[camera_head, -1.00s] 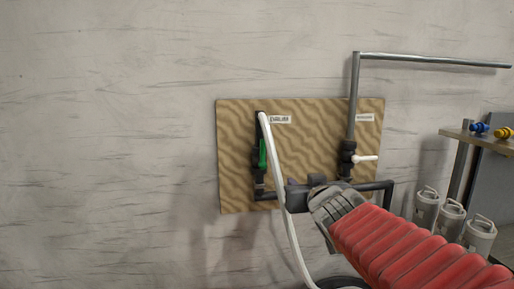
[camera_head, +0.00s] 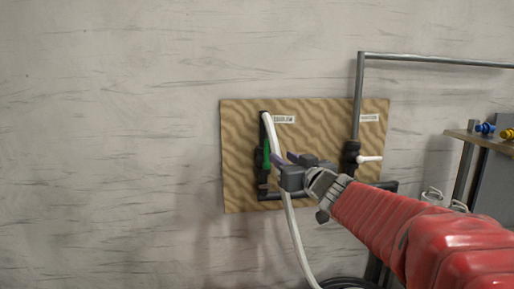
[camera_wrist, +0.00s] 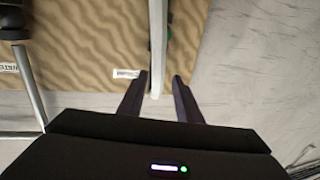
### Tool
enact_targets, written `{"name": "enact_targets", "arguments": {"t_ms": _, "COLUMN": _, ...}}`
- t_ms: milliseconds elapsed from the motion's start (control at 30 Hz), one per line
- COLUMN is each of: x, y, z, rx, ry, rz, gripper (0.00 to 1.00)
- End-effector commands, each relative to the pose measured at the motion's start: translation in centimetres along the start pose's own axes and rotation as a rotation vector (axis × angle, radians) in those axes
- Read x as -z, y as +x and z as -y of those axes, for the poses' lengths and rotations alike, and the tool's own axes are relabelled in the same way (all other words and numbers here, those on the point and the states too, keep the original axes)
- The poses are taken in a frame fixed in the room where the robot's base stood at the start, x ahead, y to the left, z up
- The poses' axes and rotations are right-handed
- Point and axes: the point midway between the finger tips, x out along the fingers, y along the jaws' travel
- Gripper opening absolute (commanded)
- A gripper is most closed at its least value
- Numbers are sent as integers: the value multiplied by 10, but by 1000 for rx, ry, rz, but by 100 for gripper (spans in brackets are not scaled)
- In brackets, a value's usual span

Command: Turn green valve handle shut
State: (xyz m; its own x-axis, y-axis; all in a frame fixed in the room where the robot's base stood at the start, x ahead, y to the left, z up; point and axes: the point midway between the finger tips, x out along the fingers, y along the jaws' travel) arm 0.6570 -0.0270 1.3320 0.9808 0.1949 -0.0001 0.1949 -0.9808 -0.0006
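The green valve handle (camera_head: 267,157) stands upright on the dark pipe at the left of the wooden board, partly hidden behind a white hose (camera_head: 291,225). My gripper (camera_head: 280,158) is just right of the handle in the head view, in front of the board. In the wrist view my gripper (camera_wrist: 160,76) is open, its two dark fingers apart, with the hose appearing between them. Contact with handle or hose cannot be told.
The wooden board (camera_head: 322,140) is on a grey wall. A second valve with a white handle (camera_head: 369,159) sits on the right pipe. A shelf (camera_head: 478,141) with blue and yellow fittings stands at right, with pale canisters (camera_head: 432,195) below. The wall at left is clear.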

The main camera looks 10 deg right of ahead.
Motion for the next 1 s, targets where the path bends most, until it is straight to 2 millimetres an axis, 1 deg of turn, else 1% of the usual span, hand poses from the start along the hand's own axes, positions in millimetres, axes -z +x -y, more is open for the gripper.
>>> {"name": "enact_targets", "arguments": {"t_ms": 1000, "x": -1, "y": 115, "z": 0, "rx": -1, "ry": -1, "rz": 1, "gripper": 32}}
